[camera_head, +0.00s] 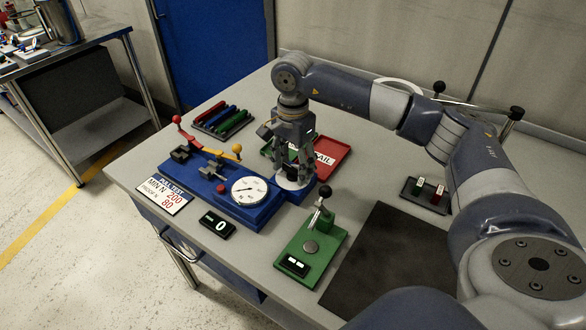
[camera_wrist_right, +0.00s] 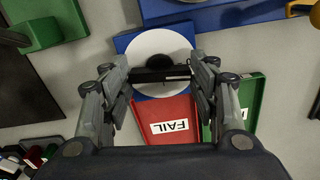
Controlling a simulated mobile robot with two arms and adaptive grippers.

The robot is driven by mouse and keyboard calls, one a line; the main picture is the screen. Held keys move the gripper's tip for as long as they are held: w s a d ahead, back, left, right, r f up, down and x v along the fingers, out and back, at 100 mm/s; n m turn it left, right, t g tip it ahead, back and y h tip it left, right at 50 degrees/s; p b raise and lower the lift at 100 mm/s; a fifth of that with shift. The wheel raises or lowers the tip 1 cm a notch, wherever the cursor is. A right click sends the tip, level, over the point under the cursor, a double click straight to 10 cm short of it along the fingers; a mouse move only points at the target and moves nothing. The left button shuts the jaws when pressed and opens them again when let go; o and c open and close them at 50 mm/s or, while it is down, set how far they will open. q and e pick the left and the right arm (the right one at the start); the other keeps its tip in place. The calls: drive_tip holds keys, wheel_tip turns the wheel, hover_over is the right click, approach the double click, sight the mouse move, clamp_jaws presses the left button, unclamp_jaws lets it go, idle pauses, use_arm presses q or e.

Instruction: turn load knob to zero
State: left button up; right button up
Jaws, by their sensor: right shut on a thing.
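The load knob is a black bar (camera_wrist_right: 160,74) over a round white dial (camera_wrist_right: 142,50) on a blue block, seen in the right wrist view. In the head view the white dial (camera_head: 291,183) shows under my right gripper (camera_head: 294,172), and the knob is mostly hidden by the fingers. My right gripper points down and is shut on the knob; its fingers (camera_wrist_right: 163,78) stand on either side of the bar. The dial's marks and the knob's setting cannot be read. My left gripper is not in view.
Left of the knob is a blue pull tester (camera_head: 262,211) with a round gauge (camera_head: 249,190) and levers. A small display (camera_head: 217,225) reads 0. A red FAIL tray (camera_head: 335,155) lies behind, a green press (camera_head: 327,246) in front. A dark mat (camera_head: 385,260) lies at right.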

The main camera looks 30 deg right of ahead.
sight(293, 168)
drive_tip(key=shift+n, duration=0.6)
drive_tip(key=shift+b, duration=0.35)
drive_tip(key=o, duration=1.1)
drive_tip(key=shift+c, duration=0.2)
wheel_tip(293, 168, up, 12)
